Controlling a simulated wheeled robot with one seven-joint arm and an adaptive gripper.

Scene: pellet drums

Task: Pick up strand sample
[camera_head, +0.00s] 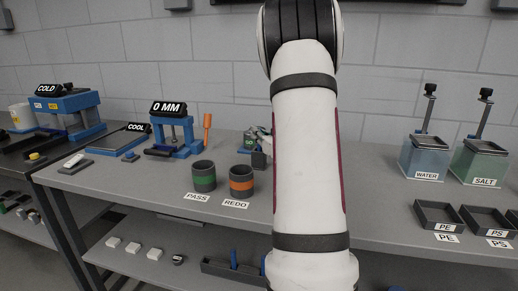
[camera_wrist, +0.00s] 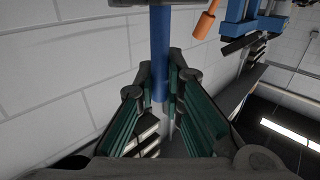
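My gripper (camera_wrist: 161,72) fills the lower middle of the wrist view, with two dark fingers and green pads. A gap shows between the pads. A blue upright bar (camera_wrist: 160,40) stands in line with this gap; I cannot tell if the pads touch it. In the head view my arm covers most of the spot. A little of my gripper (camera_head: 262,137) shows left of the arm, close to the bench's back, behind the green-banded PASS cup (camera_head: 204,177) and the orange-banded REDO cup (camera_head: 241,181). I cannot make out the strand sample with certainty.
The 0 MM device (camera_head: 174,133) and an orange-handled tool (camera_head: 207,122) stand to the left. The WATER tank (camera_head: 425,157), SALT tank (camera_head: 479,163) and open black trays (camera_head: 437,215) are at the right. The wall is close behind the bench.

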